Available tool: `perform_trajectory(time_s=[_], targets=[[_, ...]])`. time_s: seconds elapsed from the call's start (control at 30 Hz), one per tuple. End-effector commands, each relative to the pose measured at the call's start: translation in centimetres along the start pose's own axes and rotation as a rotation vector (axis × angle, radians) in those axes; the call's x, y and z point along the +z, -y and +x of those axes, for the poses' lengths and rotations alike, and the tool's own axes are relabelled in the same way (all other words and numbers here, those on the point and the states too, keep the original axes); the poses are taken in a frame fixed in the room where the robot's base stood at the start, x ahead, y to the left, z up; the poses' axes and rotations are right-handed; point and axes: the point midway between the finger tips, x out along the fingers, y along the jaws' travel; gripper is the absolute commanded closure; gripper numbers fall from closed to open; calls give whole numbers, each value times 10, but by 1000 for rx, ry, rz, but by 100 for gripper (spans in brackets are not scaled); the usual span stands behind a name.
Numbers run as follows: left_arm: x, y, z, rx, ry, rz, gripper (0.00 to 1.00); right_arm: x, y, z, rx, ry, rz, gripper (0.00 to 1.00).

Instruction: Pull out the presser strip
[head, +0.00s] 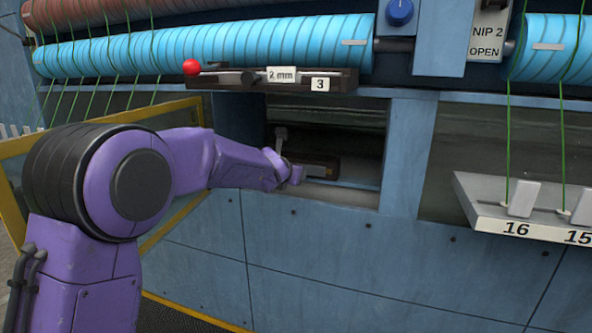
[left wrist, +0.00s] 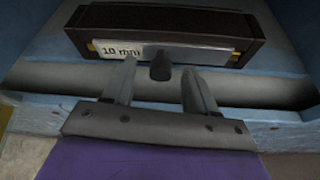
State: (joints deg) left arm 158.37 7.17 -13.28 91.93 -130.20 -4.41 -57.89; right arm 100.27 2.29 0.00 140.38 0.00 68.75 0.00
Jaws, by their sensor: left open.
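A dark bar labelled 10 mm (left wrist: 170,20) lies in front of my left gripper (left wrist: 160,68) in the left wrist view, with a dark rounded knob (left wrist: 160,66) on its front. The open fingers stand on either side of this knob, with gaps visible. In the head view my left gripper (head: 293,173) reaches into a dark recess, where part of a dark bar (head: 322,167) shows beside it. Another dark strip (head: 225,78), with a red ball at its left end and labels 2 mm and 3, sits above the recess. My right gripper is out of view.
The recess is framed by blue panels (head: 403,155). Blue ribbed rollers (head: 210,48) with green cords run above. A numbered shelf (head: 490,208) juts out at right. A yellow rail (head: 120,115) stands at left behind my arm.

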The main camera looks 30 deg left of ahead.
Motion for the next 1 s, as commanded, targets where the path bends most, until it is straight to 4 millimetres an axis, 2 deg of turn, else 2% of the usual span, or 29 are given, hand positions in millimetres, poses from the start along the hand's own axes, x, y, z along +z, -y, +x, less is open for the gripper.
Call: perform_trajectory(time_s=[0.07,0.23,0.27,0.3,0.33,0.4,1.0], targets=[[0,0,0,0,0,0,43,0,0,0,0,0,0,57],[0,1,0,-1,0,1,95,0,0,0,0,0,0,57],[0,2,0,-2,0,1,100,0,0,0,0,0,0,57],[0,2,0,-2,0,1,100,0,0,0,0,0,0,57],[0,2,0,-2,0,1,76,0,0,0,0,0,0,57],[1,3,1,-3,0,2,99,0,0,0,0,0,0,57],[-6,3,-14,-4,0,2,100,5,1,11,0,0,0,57]])
